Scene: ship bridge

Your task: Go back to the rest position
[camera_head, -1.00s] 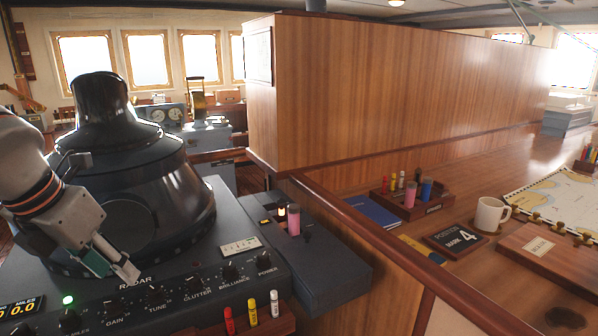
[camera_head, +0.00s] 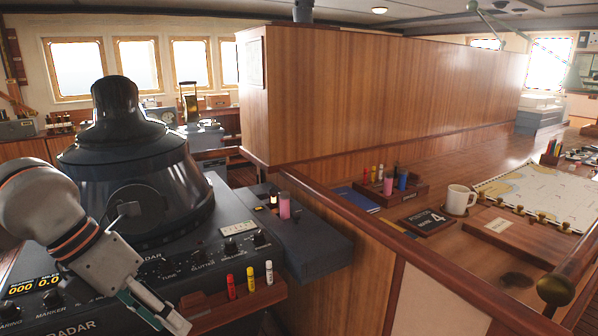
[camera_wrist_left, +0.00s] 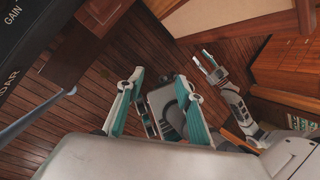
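My left gripper (camera_head: 172,322) hangs low in the head view, in front of the radar console (camera_head: 215,210) and below its knob panel. In the left wrist view its two fingers (camera_wrist_left: 160,76) stand apart with nothing between them. My right gripper (camera_wrist_left: 208,64) shows in the left wrist view above the plank floor. Its fingers look apart and empty. The right arm does not show in the head view.
A small rack (camera_head: 225,303) with red, yellow and white markers sits at the console front, close to my left gripper. A wooden chart counter (camera_head: 440,170) on the right holds a white mug (camera_head: 459,199) and a chart (camera_head: 535,190). Plank floor (camera_wrist_left: 100,72) lies below.

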